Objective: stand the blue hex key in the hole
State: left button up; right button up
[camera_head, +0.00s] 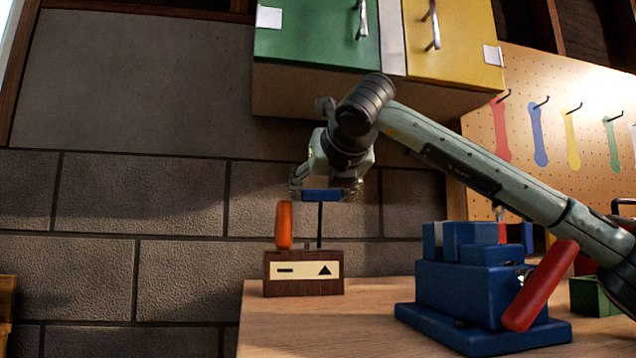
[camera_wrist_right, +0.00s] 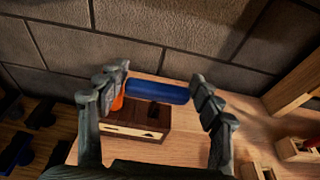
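The blue hex key has a blue crossbar handle (camera_head: 322,195) and a thin dark shaft pointing straight down. My right gripper (camera_head: 326,188) is above the brown wooden block (camera_head: 303,288), its fingers at the two ends of the handle. In the right wrist view the blue handle (camera_wrist_right: 158,91) spans the space between the fingertips (camera_wrist_right: 157,88), and they look closed on its ends. The shaft looks upright and its lower end meets the block's top; I cannot tell whether it is in the hole. The block's pale label shows a bar and a triangle. My left gripper is not in view.
An orange handle (camera_head: 284,225) stands upright in the block, close to my right gripper's left finger. A blue vise (camera_head: 470,290) with a red handle (camera_head: 541,285) stands to the right, under my right arm. A stone wall is behind; cabinets hang above.

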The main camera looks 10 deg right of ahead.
jog(key=o, duration=0.3)
notch_tip(320, 180, down, 8)
jog(key=w+g, duration=0.1)
jog(key=w, duration=0.2)
jog(key=shift+d+f, duration=0.15)
jog(key=shift+d, duration=0.2)
jog(key=s+a+r+t, duration=0.1)
jog(key=s+r, duration=0.9)
jog(key=s, duration=0.1)
jog(key=shift+w+r, duration=0.15)
